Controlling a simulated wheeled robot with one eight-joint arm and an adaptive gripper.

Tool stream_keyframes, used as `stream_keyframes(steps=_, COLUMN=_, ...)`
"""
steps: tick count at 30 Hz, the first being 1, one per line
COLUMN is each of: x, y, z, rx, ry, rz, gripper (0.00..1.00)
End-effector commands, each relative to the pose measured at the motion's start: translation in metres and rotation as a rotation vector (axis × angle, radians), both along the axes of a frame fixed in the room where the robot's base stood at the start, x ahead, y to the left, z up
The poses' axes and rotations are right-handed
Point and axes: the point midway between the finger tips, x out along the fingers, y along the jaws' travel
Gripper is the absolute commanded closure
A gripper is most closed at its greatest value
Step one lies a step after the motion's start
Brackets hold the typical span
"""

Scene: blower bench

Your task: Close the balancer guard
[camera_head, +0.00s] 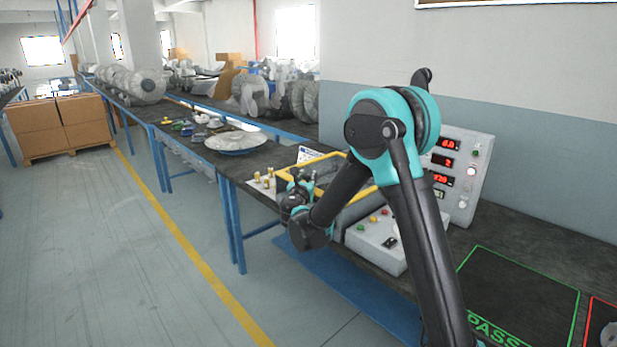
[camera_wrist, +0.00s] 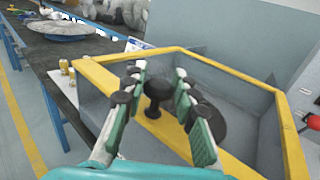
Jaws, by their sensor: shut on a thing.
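The balancer guard has a yellow frame, seen in the wrist view (camera_wrist: 96,77), with clear or grey panels. In the head view its yellow frame (camera_head: 325,154) shows behind my arm, which hides much of it. A black knob (camera_wrist: 157,90) stands at the front yellow bar in the wrist view. My gripper (camera_wrist: 159,78) has its teal and black fingers on either side of this knob and is shut on it. In the head view my gripper (camera_head: 295,194) is at the guard's front left. I cannot tell how far the guard stands open.
A control box with buttons (camera_head: 385,245) stands on the bench before the guard. A panel with red displays (camera_head: 465,175) stands behind my arm. Small brass parts (camera_head: 262,180) sit left of the guard. A round fan guard (camera_head: 236,142) lies farther left. A green-outlined mat (camera_head: 520,300) is clear.

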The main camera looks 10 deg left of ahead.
Motion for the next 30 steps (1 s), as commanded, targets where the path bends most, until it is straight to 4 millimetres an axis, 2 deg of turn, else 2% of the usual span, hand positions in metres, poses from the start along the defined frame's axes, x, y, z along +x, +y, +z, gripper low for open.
stream_keyframes(steps=2, x=-0.003, y=0.003, z=-0.001, rx=0.001, ry=0.001, rz=0.008, gripper=1.00)
stream_keyframes(steps=3, x=-0.004, y=0.003, z=-0.001, rx=0.001, ry=0.001, rz=0.008, gripper=0.68)
stream_keyframes(steps=8, x=-0.003, y=0.003, z=-0.001, rx=0.001, ry=0.001, rz=0.007, gripper=0.50)
stream_keyframes(steps=16, x=-0.002, y=0.002, z=-0.001, rx=0.001, ry=0.001, rz=0.005, gripper=0.50)
stream_keyframes(steps=20, x=-0.010, y=0.002, z=0.000, rx=0.001, ry=0.001, rz=0.006, gripper=0.50)
stream_keyframes(steps=23, x=-0.024, y=0.003, z=0.000, rx=0.001, ry=0.001, rz=0.008, gripper=0.50)
stream_keyframes(steps=30, x=-0.074, y=0.003, z=0.000, rx=0.001, ry=0.001, rz=0.009, gripper=0.50)
